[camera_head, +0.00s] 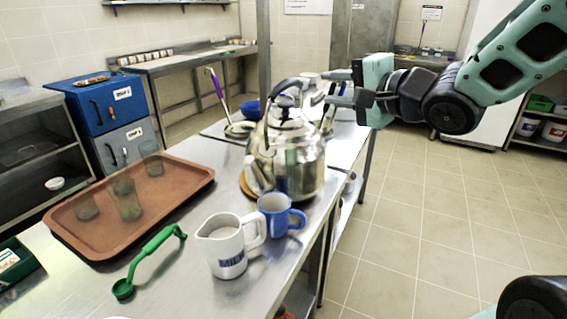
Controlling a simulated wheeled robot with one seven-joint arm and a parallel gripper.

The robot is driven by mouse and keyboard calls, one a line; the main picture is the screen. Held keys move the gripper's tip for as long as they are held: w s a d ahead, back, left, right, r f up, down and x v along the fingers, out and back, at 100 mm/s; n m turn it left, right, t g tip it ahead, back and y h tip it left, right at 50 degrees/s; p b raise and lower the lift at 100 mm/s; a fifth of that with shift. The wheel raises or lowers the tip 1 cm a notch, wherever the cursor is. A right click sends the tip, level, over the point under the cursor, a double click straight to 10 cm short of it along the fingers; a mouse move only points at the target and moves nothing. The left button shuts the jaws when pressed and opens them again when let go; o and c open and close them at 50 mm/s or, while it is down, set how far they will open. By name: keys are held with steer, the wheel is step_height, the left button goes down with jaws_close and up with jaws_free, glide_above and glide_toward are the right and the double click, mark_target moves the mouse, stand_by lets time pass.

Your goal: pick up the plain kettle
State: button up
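A shiny metal kettle (297,163) with a dark arched handle stands upright on the steel counter, right of the tray. No marking shows on the side facing me. My gripper (334,88) is above and to the right of the kettle in the picture, beside its handle. Its two fingers point left and are apart, with nothing visible between them. The gap in depth between fingers and handle is hard to judge. Shiny metal behind the kettle is partly hidden, and I cannot tell what it is.
A white milk jug (226,247) and a blue mug (277,214) stand close in front of the kettle. A brown tray (84,241) with several glasses and a green utensil (150,257) lie left. A steel post (264,55) rises behind. The floor on the right is clear.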

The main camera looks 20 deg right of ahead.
mark_target(287, 84)
steer(key=p+x, duration=0.8)
steer(key=shift+w+a+f, duration=0.1)
steer(key=shift+w+a, duration=0.05)
steer(key=shift+w, duration=0.2)
steer(key=shift+p+x, duration=0.9)
steer(key=shift+x, duration=2.1)
steer(key=shift+a, duration=0.1)
steer(key=shift+s+f, duration=0.1)
jaws_close()
